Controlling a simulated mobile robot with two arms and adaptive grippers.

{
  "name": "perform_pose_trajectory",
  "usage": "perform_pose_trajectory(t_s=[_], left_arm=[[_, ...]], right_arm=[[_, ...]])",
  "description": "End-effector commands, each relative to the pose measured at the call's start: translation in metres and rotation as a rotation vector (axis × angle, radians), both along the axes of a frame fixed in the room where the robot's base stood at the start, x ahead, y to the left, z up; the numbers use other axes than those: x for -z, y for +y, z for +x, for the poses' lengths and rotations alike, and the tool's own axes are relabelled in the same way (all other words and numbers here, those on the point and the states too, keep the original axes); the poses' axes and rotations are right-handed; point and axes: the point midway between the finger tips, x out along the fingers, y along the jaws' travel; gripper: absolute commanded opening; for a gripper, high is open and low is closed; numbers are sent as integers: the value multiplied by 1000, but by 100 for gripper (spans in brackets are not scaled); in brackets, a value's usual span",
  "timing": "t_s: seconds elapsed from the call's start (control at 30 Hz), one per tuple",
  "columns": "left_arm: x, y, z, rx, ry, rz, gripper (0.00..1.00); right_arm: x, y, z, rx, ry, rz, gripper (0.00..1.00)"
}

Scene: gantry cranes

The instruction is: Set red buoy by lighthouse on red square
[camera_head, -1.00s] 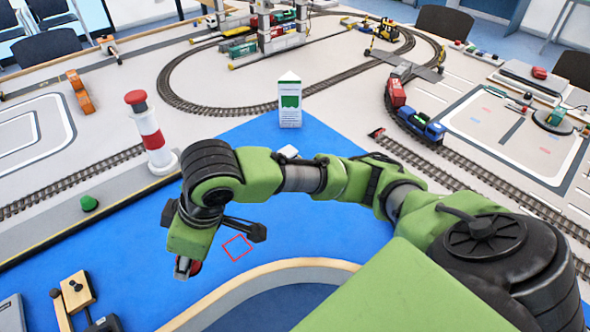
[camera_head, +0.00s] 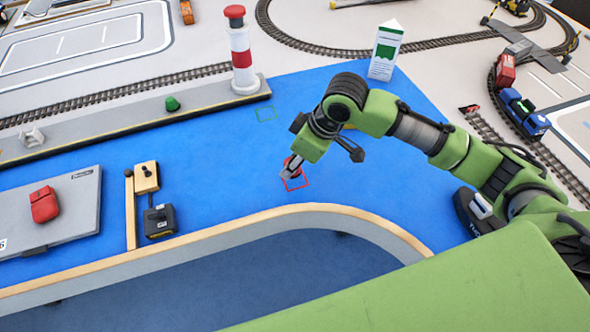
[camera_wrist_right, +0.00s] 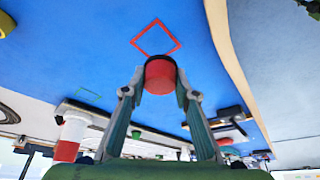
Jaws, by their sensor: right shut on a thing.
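The red buoy (camera_head: 295,162) is held in my right gripper (camera_head: 290,170), over the blue surface. The right wrist view shows the buoy (camera_wrist_right: 160,76) between both fingertips. The red square (camera_head: 299,188) is an outline on the blue. In the head view, the buoy overlaps its upper left part. In the right wrist view the square (camera_wrist_right: 168,31) shows just beyond the buoy. Whether the buoy touches the surface I cannot tell. The red-and-white lighthouse (camera_head: 240,60) stands upright on the grey quay, up and left of the gripper. My left gripper is out of view.
A green buoy (camera_head: 172,104) sits on the quay (camera_head: 120,118), and a green square outline (camera_head: 266,108) lies near the lighthouse. A white-and-green box (camera_head: 386,50) stands behind my arm. A wooden joystick piece (camera_head: 147,178) and grey panel (camera_head: 75,222) are at left. A wood-edged curve (camera_head: 240,228) runs in front.

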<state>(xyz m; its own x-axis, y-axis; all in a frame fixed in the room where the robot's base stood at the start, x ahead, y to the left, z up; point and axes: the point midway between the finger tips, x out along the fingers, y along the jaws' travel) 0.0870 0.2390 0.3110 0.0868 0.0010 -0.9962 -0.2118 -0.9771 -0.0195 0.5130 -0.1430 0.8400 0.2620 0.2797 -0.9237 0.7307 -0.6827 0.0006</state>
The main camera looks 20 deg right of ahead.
Motion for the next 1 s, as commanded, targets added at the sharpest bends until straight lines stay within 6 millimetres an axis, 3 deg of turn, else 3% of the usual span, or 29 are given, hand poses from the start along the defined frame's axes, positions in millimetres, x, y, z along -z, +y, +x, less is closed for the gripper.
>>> perform_pose_trajectory(t_s=[0.33, 0.77, 0.8, 0.83, 1.0], left_arm=[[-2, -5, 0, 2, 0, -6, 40], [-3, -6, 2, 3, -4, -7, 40], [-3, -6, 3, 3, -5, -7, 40], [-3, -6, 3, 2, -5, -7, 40], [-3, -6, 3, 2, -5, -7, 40]], right_arm=[[39, -8, 6, 0, 2, -1, 6], [45, -7, 6, 0, 1, -1, 6], [45, -7, 6, -1, 0, 0, 38], [45, -7, 6, -1, 0, 0, 44], [45, -7, 6, -1, 0, -1, 44]])
